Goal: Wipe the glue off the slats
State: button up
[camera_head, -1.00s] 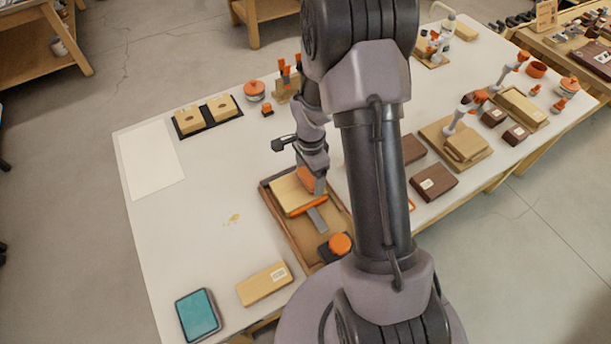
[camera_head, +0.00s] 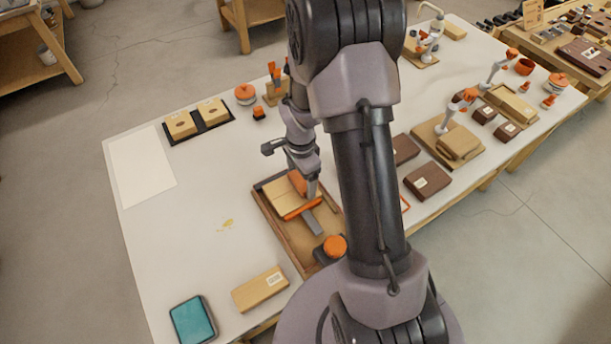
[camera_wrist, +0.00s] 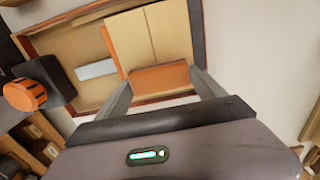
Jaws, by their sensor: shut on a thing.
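Two pale wooden slats (camera_head: 281,191) lie side by side in a shallow brown tray (camera_head: 259,209). They also show in the wrist view (camera_wrist: 130,42). My gripper (camera_wrist: 160,82) is shut on an orange-brown block (camera_wrist: 160,77), one finger on each side. The block is over or against the near end of the slats; I cannot tell if it touches them. It also shows in the head view (camera_head: 298,184). An orange strip (camera_head: 303,210) with a grey flat bar (camera_head: 312,224) lies along the slats' edge. I cannot make out glue on the slats.
A yellowish smear (camera_head: 226,224) marks the white tabletop left of the tray. An orange-topped dark container (camera_head: 334,246) stands at the tray's near corner. A tan box (camera_head: 260,289) and teal case (camera_head: 192,320) lie nearer. The tabletop left of the tray is mostly clear.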

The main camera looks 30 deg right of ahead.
aim_at(275, 198)
jog(key=shift+a+r, duration=0.1)
jog(key=shift+a, duration=0.95)
jog(key=shift+a+f+b, duration=0.2)
jog(key=shift+a+b, duration=0.7)
jog(key=shift+a, duration=0.95)
jog(key=shift+s+a+r, duration=0.1)
jog(key=shift+a, duration=1.2)
jog(key=shift+r, duration=0.1)
notch_tip(275, 198, up, 6)
jog(key=p, duration=0.3)
jog(key=shift+d+p, duration=0.1)
jog(key=shift+p, duration=0.25)
